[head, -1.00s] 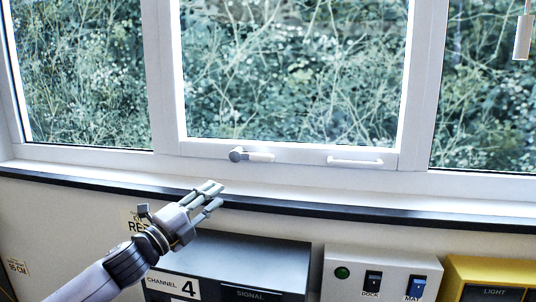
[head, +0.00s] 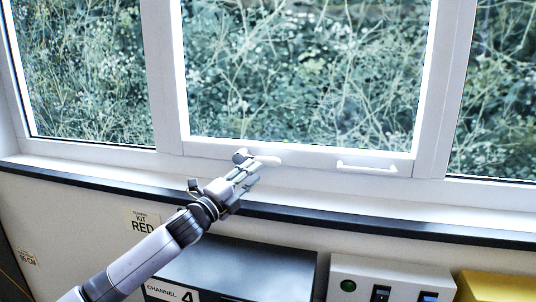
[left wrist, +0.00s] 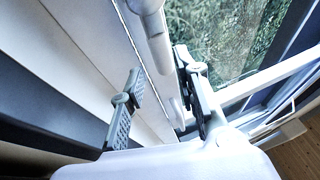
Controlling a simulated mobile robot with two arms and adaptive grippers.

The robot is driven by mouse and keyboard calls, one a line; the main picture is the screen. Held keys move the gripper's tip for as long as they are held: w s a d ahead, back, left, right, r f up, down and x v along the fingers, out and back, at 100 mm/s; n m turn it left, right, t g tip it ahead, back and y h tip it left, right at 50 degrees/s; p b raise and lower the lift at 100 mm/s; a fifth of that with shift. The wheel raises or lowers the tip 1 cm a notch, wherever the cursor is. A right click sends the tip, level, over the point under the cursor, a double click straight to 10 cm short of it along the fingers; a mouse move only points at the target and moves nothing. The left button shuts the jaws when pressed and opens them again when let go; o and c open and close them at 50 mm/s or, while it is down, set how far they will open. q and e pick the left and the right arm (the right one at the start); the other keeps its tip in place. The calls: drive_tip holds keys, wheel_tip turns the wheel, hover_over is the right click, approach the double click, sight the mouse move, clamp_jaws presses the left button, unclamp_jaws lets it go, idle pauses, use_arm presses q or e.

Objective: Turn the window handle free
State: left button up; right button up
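The window handle (head: 266,160) is a white lever on a grey round pivot, low on the white window frame, pointing right and roughly level. In the left wrist view the handle (left wrist: 158,48) comes down from the top edge, in line with the gap between my fingers. My left gripper (head: 249,169) is just below and in front of the handle in the head view, partly overlapping it. Its two grey fingers stand apart in the left wrist view (left wrist: 158,75), so it is open. I cannot tell whether a finger touches the handle. My right gripper is not in view.
A fixed white pull bar (head: 367,168) sits to the right on the same sash. Below runs a sill with a dark edge (head: 330,219). Under it stand a dark channel box (head: 245,262), a pale switch box (head: 392,270) and a yellow box (head: 496,285).

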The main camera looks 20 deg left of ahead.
sight(264, 163)
use_arm(q)
drive_tip(key=p+x, duration=0.2)
drive_tip(key=x, duration=0.4)
drive_tip(key=shift+w+d+r, duration=0.1)
drive_tip(key=shift+w+r, duration=0.1)
drive_tip(key=shift+w, duration=0.3)
drive_tip(key=shift+w+d, duration=0.15)
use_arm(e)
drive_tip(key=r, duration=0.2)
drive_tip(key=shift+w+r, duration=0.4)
use_arm(q)
clamp_jaws()
